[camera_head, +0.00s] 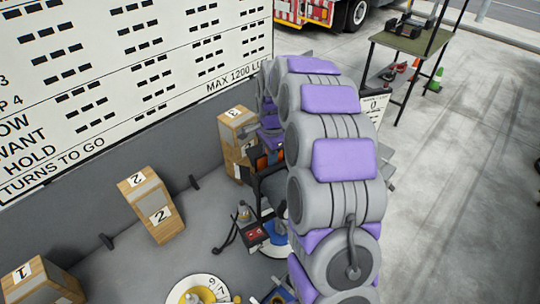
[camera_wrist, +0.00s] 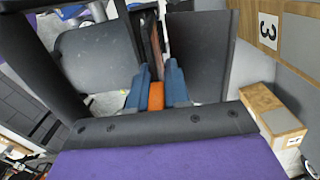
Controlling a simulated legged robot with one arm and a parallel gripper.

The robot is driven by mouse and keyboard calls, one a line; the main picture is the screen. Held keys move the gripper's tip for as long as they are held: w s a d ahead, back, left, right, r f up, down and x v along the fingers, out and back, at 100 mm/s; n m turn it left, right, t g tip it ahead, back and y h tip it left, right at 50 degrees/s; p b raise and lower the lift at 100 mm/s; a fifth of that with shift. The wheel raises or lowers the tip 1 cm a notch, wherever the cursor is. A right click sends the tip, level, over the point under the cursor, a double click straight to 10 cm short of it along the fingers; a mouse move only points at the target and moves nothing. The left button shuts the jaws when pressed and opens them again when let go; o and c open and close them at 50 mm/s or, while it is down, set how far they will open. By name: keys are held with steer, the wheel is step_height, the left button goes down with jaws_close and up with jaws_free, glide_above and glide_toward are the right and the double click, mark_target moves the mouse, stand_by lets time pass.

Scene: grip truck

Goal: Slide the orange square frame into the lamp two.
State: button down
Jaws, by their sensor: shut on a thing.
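My gripper (camera_wrist: 155,92) has blue fingertips closed on an orange piece (camera_wrist: 156,97), which appears to be the orange square frame. Only a small block of it shows between the fingers, so its full shape is hidden. In the head view the gripper (camera_head: 264,160) is partly behind my purple and grey arm, with a bit of orange showing beside the box marked 3. I cannot clearly make out a lamp two. A wooden box marked 2 (camera_head: 170,224) stands left of the gripper, apart from it.
A wooden box marked 3 (camera_head: 236,150) stands close to the gripper; it also shows in the wrist view (camera_wrist: 303,38). A box marked 1 (camera_head: 40,284) is at lower left. A red-topped device (camera_head: 256,233) and a round numbered dial (camera_head: 190,284) lie below. A lettered wall board (camera_head: 130,70) stands behind.

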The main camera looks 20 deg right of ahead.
steer(key=shift+f, duration=0.15)
steer(key=shift+f+b, duration=0.4)
steer(key=shift+f, duration=1)
steer(key=c, duration=1.2)
jaws_free()
steer(key=shift+c, duration=1.1)
steer(key=shift+o, duration=0.7)
